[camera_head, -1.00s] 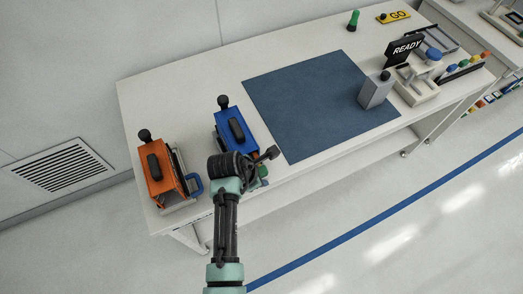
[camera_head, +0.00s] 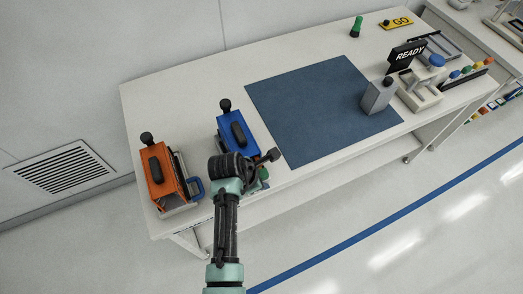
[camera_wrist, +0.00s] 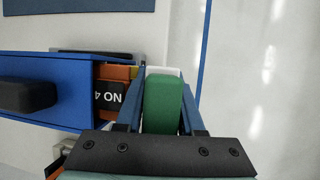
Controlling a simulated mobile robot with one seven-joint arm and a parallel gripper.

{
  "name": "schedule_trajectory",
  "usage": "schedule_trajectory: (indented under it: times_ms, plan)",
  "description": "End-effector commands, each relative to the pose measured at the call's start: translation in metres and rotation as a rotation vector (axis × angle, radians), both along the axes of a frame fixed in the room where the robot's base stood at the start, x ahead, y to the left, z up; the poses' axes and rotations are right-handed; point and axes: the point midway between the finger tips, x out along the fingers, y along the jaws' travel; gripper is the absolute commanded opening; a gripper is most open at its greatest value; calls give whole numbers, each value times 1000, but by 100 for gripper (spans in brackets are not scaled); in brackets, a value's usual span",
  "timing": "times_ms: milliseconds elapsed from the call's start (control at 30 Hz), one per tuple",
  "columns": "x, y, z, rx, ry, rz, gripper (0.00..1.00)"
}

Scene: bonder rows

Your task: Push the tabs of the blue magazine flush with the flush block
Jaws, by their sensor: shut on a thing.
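The blue magazine (camera_head: 226,136) stands on the left part of the bench, with a black handle on top and a black knob behind. In the wrist view the blue magazine (camera_wrist: 70,75) lies left of my fingers. Its near end shows coloured tabs (camera_wrist: 112,72) and a black label reading "NO 4". My gripper (camera_wrist: 161,110) is shut on a green block (camera_wrist: 162,103), which appears to be the flush block; a pale face shows behind it. The block is close beside the tab end. I cannot tell whether they touch. In the head view my wrist hides most of this.
An orange magazine (camera_head: 160,172) with a blue handle stands to the left. A blue mat (camera_head: 315,105) lies to the right, with a grey block (camera_head: 377,97) at its right edge. A machine with a READY sign (camera_head: 409,54) stands further right. Most of the mat is clear.

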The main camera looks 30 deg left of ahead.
Motion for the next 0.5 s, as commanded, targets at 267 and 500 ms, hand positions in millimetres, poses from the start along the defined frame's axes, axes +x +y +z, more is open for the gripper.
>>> schedule_trajectory:
  times_ms: [267, 500]
  plan:
    - [1, 2, 7, 14, -17, 8, 0]
    - [-9, -12, 6, 8, -12, 5, 0]
